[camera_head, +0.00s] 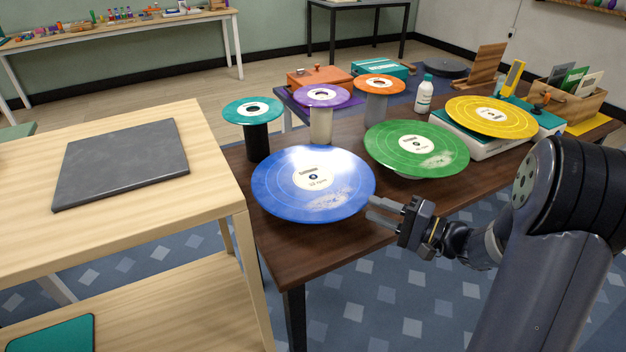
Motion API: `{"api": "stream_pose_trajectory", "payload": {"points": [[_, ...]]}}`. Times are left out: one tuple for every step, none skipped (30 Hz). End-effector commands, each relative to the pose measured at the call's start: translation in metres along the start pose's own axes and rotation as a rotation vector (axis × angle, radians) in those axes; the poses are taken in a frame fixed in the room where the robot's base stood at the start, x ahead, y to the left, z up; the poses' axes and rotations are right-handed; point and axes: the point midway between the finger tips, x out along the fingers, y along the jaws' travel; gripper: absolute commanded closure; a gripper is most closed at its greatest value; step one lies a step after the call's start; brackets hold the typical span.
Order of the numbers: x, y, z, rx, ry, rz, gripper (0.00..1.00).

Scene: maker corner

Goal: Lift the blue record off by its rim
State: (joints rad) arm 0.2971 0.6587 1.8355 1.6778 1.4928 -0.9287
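The blue record (285,199) lies flat near the front left corner of the dark wooden table, with a cream label and a pale scuffed patch toward its front right. What bears it from below is hidden. My gripper (370,209) comes in from the right at the record's right front rim. Its two fingers are apart with a gap between them, and the tips appear close to the rim. I cannot tell whether they touch the record or whether the rim lies between them.
A green record (389,145) lies close behind on the right. Teal (236,115), purple (340,96) and orange (394,83) records sit on posts behind. A yellow record (465,111) is on a turntable. A wooden bench (205,190) with a grey slab (120,165) stands left.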

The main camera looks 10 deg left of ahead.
Motion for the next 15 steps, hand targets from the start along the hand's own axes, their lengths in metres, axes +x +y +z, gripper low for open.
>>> {"api": "stream_pose_trajectory", "payload": {"points": [[0.009,0.0,0.001,0.0,-0.004,0.0,0.68],[0.013,0.0,0.001,0.0,-0.005,0.001,0.68],[0.017,0.0,0.0,0.0,-0.003,0.001,0.68],[0.02,0.0,0.0,0.0,-0.002,0.001,0.68],[0.022,0.0,0.001,0.0,-0.003,0.001,0.68],[0.025,0.0,0.001,0.0,-0.003,0.001,0.68],[0.026,0.0,0.001,0.0,-0.002,0.001,0.68],[0.027,0.0,0.0,0.0,-0.002,0.001,0.68],[0.03,0.001,0.0,0.001,-0.002,0.002,0.68],[0.032,0.001,0.0,0.001,-0.002,0.002,0.68],[0.036,0.002,0.001,0.001,-0.003,0.002,0.68],[0.042,0.002,0.001,0.001,-0.004,0.002,0.68],[0.046,0.003,0.001,0.001,-0.005,0.002,0.68],[0.051,0.004,0.001,0.002,-0.005,0.001,0.68],[0.057,0.005,0.0,0.002,-0.005,0.002,0.68]]}}
